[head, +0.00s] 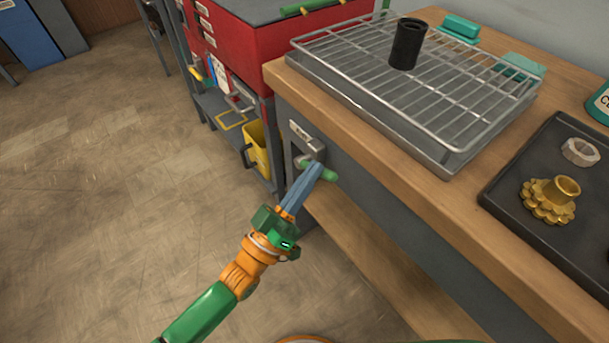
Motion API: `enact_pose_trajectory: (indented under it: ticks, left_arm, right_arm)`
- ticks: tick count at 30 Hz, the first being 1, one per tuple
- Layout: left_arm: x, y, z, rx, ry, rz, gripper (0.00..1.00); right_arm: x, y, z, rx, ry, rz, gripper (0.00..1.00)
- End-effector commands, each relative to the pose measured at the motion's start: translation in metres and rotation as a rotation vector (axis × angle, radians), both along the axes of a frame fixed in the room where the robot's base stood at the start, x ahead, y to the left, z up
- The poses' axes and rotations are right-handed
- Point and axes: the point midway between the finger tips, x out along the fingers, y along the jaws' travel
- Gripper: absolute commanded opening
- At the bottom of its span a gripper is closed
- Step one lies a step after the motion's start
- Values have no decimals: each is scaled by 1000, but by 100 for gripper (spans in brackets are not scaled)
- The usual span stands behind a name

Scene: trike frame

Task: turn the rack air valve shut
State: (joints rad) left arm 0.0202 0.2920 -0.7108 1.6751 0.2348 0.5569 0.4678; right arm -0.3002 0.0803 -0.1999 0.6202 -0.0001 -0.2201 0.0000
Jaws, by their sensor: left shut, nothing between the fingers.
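The air valve is on the grey front of the workbench, just below the wooden top's left corner. Its grey metal body (305,143) has a small label above it, and a short green handle (329,174) sticks out to the right. My left gripper (315,170) reaches up from below. Its blue-grey fingers are shut with nothing between them, and their tips overlap the handle in the picture. I cannot tell whether they touch it. The fingers hide the middle of the handle. My right gripper is not in view.
A wire rack over a metal tray (450,160) bears a black cylinder (407,43) on the bench. A dark tray (502,196) holds a brass gear (548,200) and a pale nut (580,152). A red cabinet (236,45) and yellow bin (256,146) stand behind. The floor at left is clear.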

Motion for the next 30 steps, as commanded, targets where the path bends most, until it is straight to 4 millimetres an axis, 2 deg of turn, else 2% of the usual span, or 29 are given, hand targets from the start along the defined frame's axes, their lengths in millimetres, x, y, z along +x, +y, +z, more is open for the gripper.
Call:
enact_pose_trajectory:
  ticks: [1,3,12,19,30]
  left_arm:
    - [-1,-1,-9,27,-33,0,0]
    - [-3,-2,-12,61,-83,0,0]
    - [-7,-5,-24,182,-249,0,0]
    - [-8,-6,-28,237,-324,1,0]
    - [-8,-6,-30,261,-357,1,0]
  right_arm:
    - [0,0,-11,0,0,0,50]
    - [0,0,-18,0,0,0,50]
    - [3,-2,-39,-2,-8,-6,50]
    - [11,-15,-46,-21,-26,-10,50]
    - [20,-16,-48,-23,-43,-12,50]
